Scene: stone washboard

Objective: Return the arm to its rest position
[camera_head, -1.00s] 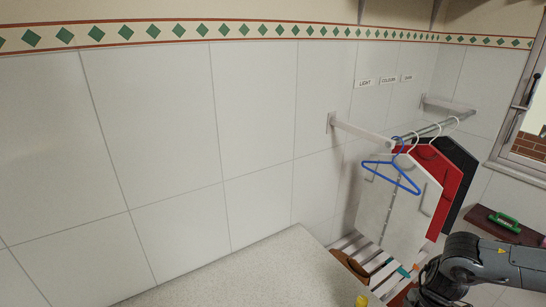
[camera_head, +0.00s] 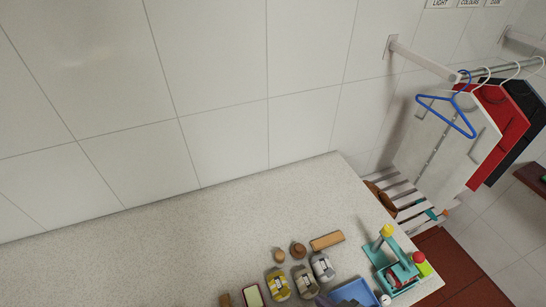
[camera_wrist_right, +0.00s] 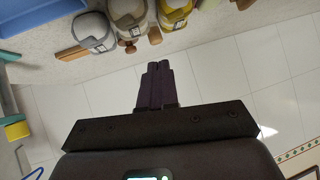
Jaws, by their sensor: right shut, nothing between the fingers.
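My right gripper (camera_wrist_right: 158,68) shows in the right wrist view with its two dark fingers together. It is shut and holds nothing. Its fingertips point towards the row of jars and stay apart from them in the picture. In the head view, most of the right arm is below the lower edge and I cannot make out its jaws. My left gripper is in neither view.
A rail holds a blue hanger (camera_head: 447,110) and garments. The worktop's left and back are clear.

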